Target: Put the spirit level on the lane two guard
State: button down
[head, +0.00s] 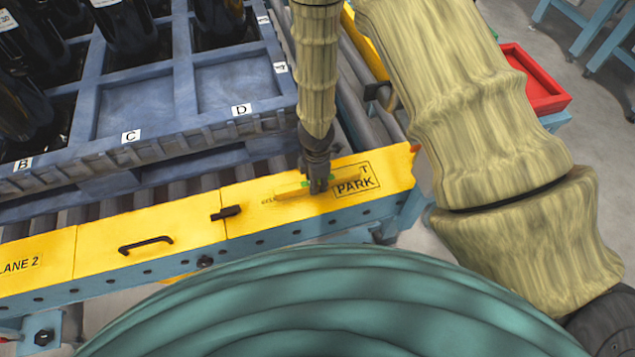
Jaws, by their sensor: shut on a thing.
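The lane two guard (105,246) is a yellow cover along the conveyor's near side, marked "LANE 2" at the left and "PARK" at the right. My gripper (319,188) points down over the guard's right section, just left of the "PARK" box. It is shut on the spirit level (292,194), a thin yellow bar with a green patch near my fingers. The level lies roughly along the guard, and its right end reaches the top of the "PARK" box. My fingers hide its middle. I cannot tell whether it touches the guard or is just above it.
A blue crate (190,141) with lettered bays and dark bottles stands on the rollers behind the guard. The guard carries a black handle (146,244) and a dark latch (226,213). A red tray (537,80) is at the upper right.

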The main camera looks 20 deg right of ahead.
jog(key=shift+f, duration=0.2)
jog(key=c, duration=1.3)
grip_release()
jog(key=shift+r, duration=0.15)
notch_tip(320, 180, up, 12)
jog(key=p, duration=1.2)
